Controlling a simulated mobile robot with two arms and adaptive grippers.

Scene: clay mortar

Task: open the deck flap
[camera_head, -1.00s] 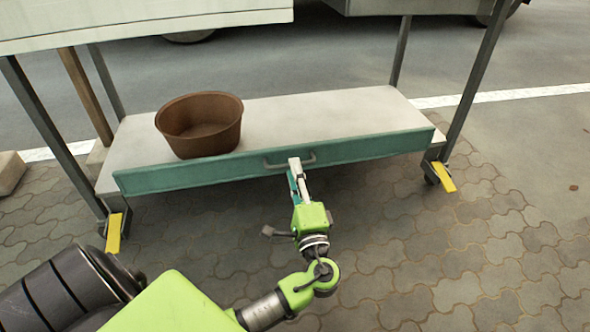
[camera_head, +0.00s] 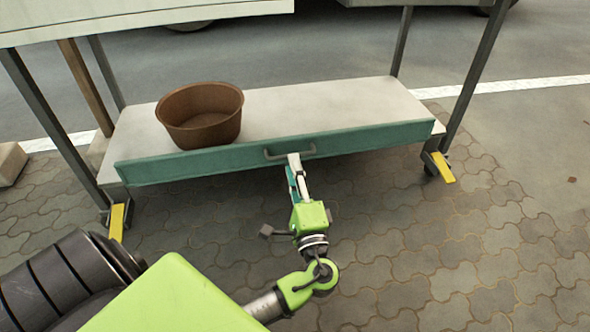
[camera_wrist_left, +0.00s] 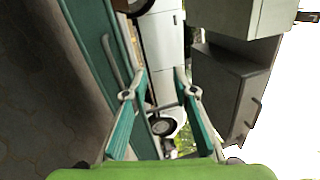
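The deck flap (camera_head: 210,161) is a long teal panel along the front edge of the cart's low pale deck (camera_head: 330,105). It stands upright and looks closed. A grey bar handle (camera_head: 273,156) is at its middle. My left gripper (camera_head: 294,158) is in front of the flap, with its tips at the handle and covering part of it. In the left wrist view its two fingers (camera_wrist_left: 160,74) are apart, and the handle (camera_wrist_left: 114,62) shows left of them beside the teal flap (camera_wrist_left: 88,45). I cannot tell whether a finger touches the handle. My right gripper is not in view.
A brown clay tub (camera_head: 200,115) stands on the left of the deck. Dark posts rise at the deck's corners, with yellow wheel pedals (camera_head: 117,222) below. A pale upper body (camera_head: 140,20) overhangs at top left. Paving in front is clear.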

